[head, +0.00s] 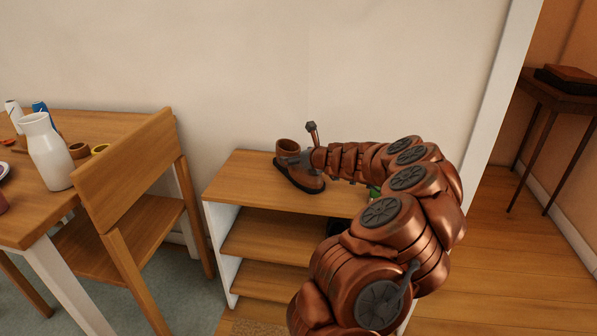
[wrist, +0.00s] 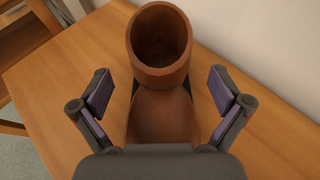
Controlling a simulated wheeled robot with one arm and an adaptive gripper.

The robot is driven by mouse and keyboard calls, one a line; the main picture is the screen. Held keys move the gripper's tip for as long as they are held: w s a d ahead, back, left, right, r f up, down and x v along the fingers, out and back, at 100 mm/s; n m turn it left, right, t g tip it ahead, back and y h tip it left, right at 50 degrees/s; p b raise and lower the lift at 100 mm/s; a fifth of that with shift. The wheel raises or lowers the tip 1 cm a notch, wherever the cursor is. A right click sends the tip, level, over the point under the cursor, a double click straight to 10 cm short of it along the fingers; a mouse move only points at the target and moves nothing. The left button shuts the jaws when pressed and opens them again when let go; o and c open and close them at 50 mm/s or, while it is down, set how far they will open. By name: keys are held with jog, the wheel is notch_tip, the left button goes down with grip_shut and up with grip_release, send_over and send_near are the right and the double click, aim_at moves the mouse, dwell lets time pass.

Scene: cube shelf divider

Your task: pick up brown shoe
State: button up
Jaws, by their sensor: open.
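The brown shoe (head: 299,175) stands upright on the wooden top of the shelf (head: 243,179), a brown boot with a dark sole. In the wrist view the shoe (wrist: 162,100) has its round opening toward the top of the picture, and its lower part is hidden by my gripper's body. My gripper (wrist: 166,92) is open, with one purple-padded finger on each side of the shoe. Gaps show between both fingers and the shoe. In the head view my gripper (head: 287,161) is at the shoe, partly hidden by the arm.
A chair (head: 127,170) stands left of the shelf, beside a table with a white jug (head: 46,152). A wall runs close behind the shelf. A small green thing (head: 374,193) on the shelf top is mostly hidden by my arm. A dark side table (head: 563,98) stands far right.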

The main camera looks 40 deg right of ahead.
jog(key=c, duration=1.3)
jog(key=shift+o, duration=0.2)
jog(key=shift+r, duration=0.15)
notch_tip(320, 180, up, 3)
jog(key=shift+r+p, duration=0.2)
jog(key=shift+p, duration=0.8)
jog(key=shift+s+a+r, duration=0.1)
jog(key=shift+s+a, duration=0.2)
jog(key=shift+a, duration=0.1)
jog(key=s+a+b, duration=0.1)
jog(key=s+a, duration=0.2)
jog(key=a, duration=0.3)
jog(key=s+a+r+b, duration=0.1)
jog(key=s+a, duration=0.3)
jog(key=a, duration=0.2)
jog(key=shift+s+a+b, duration=0.3)
jog(key=shift+a, duration=0.1)
jog(key=shift+r, duration=0.1)
